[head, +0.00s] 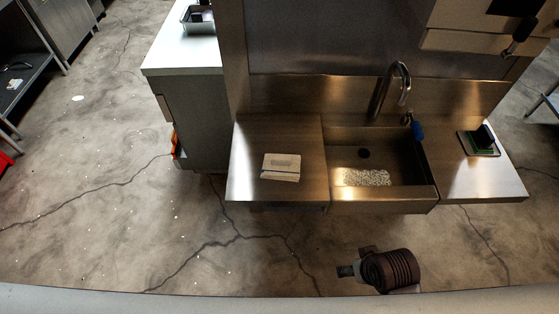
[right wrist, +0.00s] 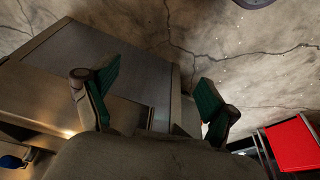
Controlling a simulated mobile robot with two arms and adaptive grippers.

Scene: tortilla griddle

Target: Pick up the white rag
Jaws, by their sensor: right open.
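The white rag (head: 281,167) lies folded flat, with a blue stripe, on the steel counter (head: 250,187) left of the sink in the head view. I cannot make it out in the right wrist view. My right gripper (right wrist: 160,70) is open, with its two green-padded fingers spread and nothing seen between them. A dark, ribbed part of my arm shows at the bottom of the head view, in front of the sink and apart from the rag. My left gripper is not in view.
The sink (head: 410,165) has a tall faucet (head: 385,90) and a pale speckled patch (head: 367,177) inside. A green and dark item (head: 480,142) lies on the right counter. A white-topped cabinet (head: 185,55) stands left. The floor (head: 100,200) in front is clear. A red object (right wrist: 293,145) shows in the wrist view.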

